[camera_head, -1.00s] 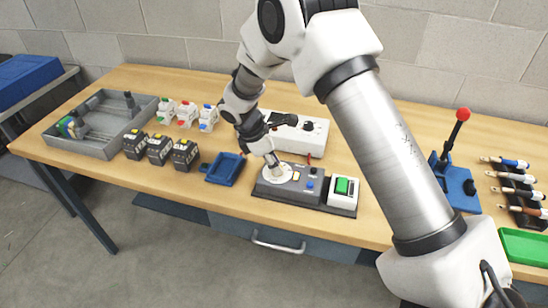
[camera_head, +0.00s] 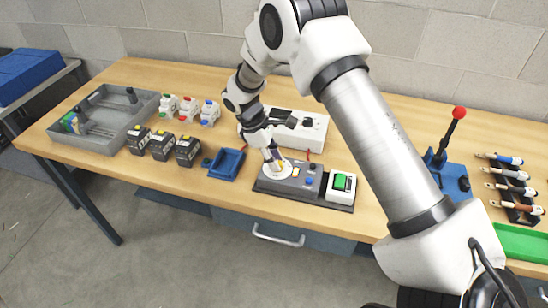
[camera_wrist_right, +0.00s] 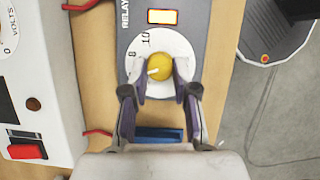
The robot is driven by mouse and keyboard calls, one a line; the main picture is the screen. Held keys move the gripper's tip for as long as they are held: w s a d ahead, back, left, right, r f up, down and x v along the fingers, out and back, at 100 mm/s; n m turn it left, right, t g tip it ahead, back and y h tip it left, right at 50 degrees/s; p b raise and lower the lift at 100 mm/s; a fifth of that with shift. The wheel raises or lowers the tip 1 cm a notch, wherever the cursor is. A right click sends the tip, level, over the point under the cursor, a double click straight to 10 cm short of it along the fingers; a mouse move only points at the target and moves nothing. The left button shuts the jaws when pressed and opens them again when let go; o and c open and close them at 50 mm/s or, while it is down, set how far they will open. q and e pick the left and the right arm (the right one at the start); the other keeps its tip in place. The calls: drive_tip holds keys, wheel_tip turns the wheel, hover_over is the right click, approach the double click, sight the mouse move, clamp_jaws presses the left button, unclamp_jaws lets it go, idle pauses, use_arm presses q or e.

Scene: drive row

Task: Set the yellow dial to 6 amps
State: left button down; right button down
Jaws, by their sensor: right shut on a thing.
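The yellow dial (camera_wrist_right: 159,67) sits on a white round scale (camera_wrist_right: 171,42) on the grey relay panel (camera_head: 314,180). In the right wrist view its white pointer mark faces left and slightly down, below the printed 8. The 10 shows above the 8; the other numbers are hidden by the fingers or not readable. My right gripper (camera_wrist_right: 160,92) is shut on the dial, one finger on each side. In the head view the right gripper (camera_head: 272,158) reaches down onto the scale (camera_head: 268,172). My left gripper is not in view.
A white meter box (camera_head: 302,129) stands behind the panel, with red leads nearby. A white unit with a green button (camera_head: 340,182) adjoins the panel on the right. A blue tray (camera_head: 226,165) and black blocks (camera_head: 162,146) stand to the left. A red-knobbed lever (camera_head: 458,113) stands right.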

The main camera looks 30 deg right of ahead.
drive_tip(key=shift+s+f, duration=0.2)
drive_tip(key=c, duration=0.9)
unclamp_jaws()
drive_tip(key=shift+w, duration=0.1)
drive_tip(key=shift+r, duration=0.1)
drive_tip(key=v, duration=1.1)
drive_tip(key=shift+w+r, duration=0.25)
drive_tip(key=shift+r, duration=0.1)
drive_tip(key=shift+a+f, duration=0.1)
